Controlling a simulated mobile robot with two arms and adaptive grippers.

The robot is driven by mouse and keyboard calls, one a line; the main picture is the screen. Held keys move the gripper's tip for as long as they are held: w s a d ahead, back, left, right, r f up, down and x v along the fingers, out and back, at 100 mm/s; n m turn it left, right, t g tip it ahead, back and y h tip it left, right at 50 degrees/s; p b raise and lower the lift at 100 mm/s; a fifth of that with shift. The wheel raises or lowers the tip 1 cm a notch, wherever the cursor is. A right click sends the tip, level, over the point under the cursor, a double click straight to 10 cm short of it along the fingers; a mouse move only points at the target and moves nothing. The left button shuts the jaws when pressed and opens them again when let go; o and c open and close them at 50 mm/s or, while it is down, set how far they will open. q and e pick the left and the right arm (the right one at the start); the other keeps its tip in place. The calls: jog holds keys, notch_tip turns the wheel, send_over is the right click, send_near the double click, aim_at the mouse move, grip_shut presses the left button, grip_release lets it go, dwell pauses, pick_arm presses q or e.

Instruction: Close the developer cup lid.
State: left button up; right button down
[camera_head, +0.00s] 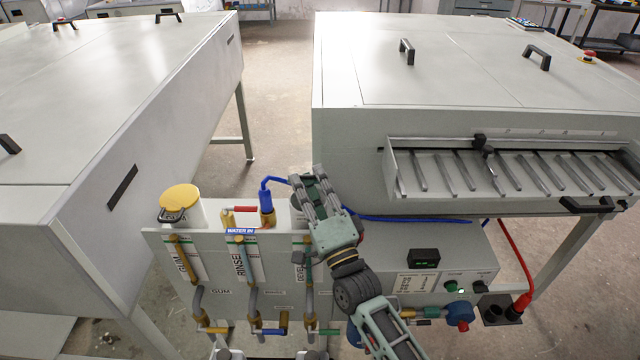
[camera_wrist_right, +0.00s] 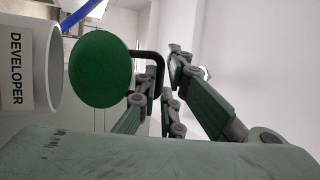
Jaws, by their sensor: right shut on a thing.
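The developer cup (camera_wrist_right: 22,68) is white and labelled DEVELOPER, with its open mouth facing the lid in the right wrist view. Its round green lid (camera_wrist_right: 100,69) stands away from the mouth, so the cup is open. A black handle (camera_wrist_right: 152,57) shows at the lid's far side. My right gripper (camera_wrist_right: 160,80) is shut on this handle; the exact contact is partly hidden by the fingers. In the head view my right gripper (camera_head: 312,180) is above the developer cup (camera_head: 297,213), hiding most of the cup and lid. My left gripper is not in view.
The gum cup with a yellow lid (camera_head: 181,198) stands at the panel's left. A blue water fitting (camera_head: 266,203) and hose rise beside the developer cup. The large processor (camera_head: 345,140) stands behind at right, with a slatted tray (camera_head: 520,172). Another machine (camera_head: 110,110) fills the left.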

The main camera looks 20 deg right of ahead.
jog(key=s+f+b, duration=0.3)
jog(key=f+b, duration=0.2)
jog(key=f, duration=0.3)
jog(key=shift+s+a+f, duration=0.3)
jog(key=shift+s+a, duration=0.05)
jog(key=shift+a, duration=0.05)
